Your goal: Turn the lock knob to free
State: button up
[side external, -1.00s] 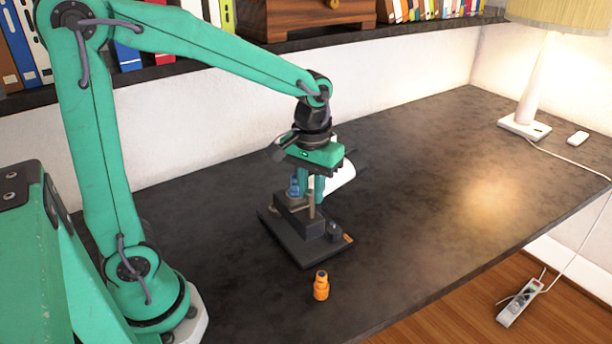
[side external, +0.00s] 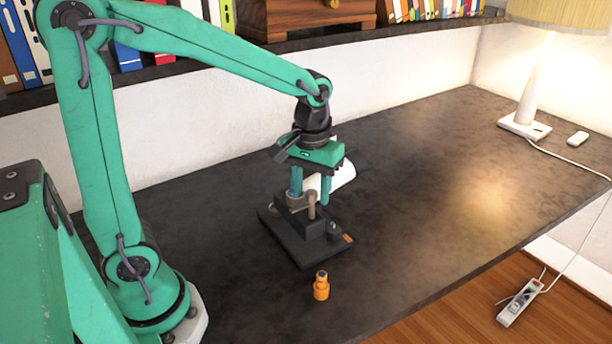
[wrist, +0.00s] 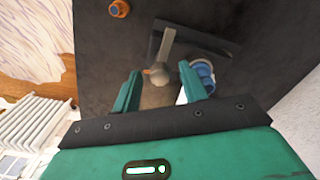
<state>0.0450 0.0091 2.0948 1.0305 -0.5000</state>
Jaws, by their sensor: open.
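A dark fixture stands on a flat base plate (side external: 290,242) in the side view. It carries a grey-brown knob piece (side external: 312,207) and a small dark knob (side external: 333,232) beside an orange mark. My gripper (side external: 311,198) is upright over the fixture, its green fingers apart. In the wrist view, the fingers of my gripper (wrist: 159,88) stand either side of a grey rounded knob with a tapered handle (wrist: 167,45) pointing up the picture. I cannot tell whether they touch it. A blue ringed part (wrist: 203,75) sits by the right finger. Finger and fixture partly hide each other.
An orange bottle (side external: 321,286) stands on the dark desk in front of the plate. A white roll-like thing (side external: 343,175) lies behind my gripper. A lamp (side external: 535,85) stands at the far right. The desk's right half is mostly clear.

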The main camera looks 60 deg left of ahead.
aim_at(311, 192)
jog(key=shift+r, duration=0.15)
jog(key=shift+r, duration=3.75)
jog(key=shift+s, duration=0.15)
jog(key=s+a+f+m+t, duration=0.1)
jog(key=s+m+t, duration=0.4)
jog(key=s, duration=0.6)
jog(key=shift+s+a+t, duration=0.2)
jog(key=shift+a+t, duration=0.05)
jog(key=shift+t, duration=0.05)
